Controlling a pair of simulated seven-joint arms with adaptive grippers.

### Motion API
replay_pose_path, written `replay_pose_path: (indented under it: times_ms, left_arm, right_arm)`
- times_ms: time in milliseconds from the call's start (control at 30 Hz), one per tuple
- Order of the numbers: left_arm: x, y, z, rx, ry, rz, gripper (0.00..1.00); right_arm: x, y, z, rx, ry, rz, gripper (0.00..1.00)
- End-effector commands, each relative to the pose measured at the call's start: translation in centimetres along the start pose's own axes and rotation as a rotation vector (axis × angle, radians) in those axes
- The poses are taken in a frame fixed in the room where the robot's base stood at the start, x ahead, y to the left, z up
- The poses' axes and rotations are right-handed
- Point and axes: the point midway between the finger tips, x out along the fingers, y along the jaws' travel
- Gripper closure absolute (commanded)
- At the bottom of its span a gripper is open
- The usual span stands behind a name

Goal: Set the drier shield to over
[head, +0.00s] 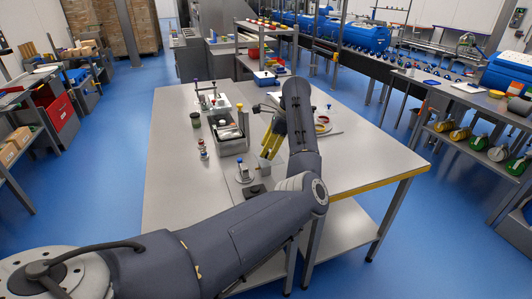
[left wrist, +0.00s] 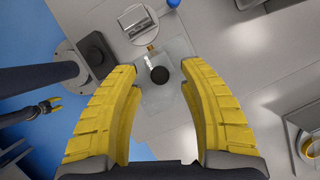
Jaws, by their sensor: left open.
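A clear, see-through shield (left wrist: 178,58) with a round black knob (left wrist: 159,75) lies below my left gripper in the left wrist view. A small brass piece is at its upper edge. In the head view, a pale clear shape (head: 264,165) just below the yellow fingers seems to be the same shield. How far it is swung is hard to tell. My left gripper (head: 268,142) is open; in the left wrist view its fingers (left wrist: 160,76) are on either side of the knob, with no visible contact.
A small metal stand with a blue cap (head: 243,173) and a dark block (head: 255,190) are close to the shield. A grey tub (head: 232,145) with things in it stands behind to the left.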

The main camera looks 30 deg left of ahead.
Motion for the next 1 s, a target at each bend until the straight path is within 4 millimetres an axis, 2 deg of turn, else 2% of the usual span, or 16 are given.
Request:
replay_pose_path:
  times_ms: [200, 567, 600, 1000]
  left_arm:
    - [1.4, 0.0, 0.0, 0.001, -0.001, 0.0, 0.58]
    - [1.6, 0.0, 0.0, 0.001, 0.001, -0.001, 0.58]
    - [1.6, 0.0, 0.0, 0.001, 0.001, -0.001, 0.56]
    - [1.6, 0.0, 0.0, 0.001, 0.0, -0.001, 1.0]
  right_arm:
    - [0.0, -0.1, -0.1, 0.001, 0.0, -0.001, 0.56]
    - [0.0, -0.5, -0.2, 0.002, 0.002, -0.005, 0.56]
    - [0.0, -0.5, -0.2, 0.002, 0.002, -0.005, 0.56]
    - [0.0, -0.4, -0.1, 0.002, 0.001, -0.004, 0.56]
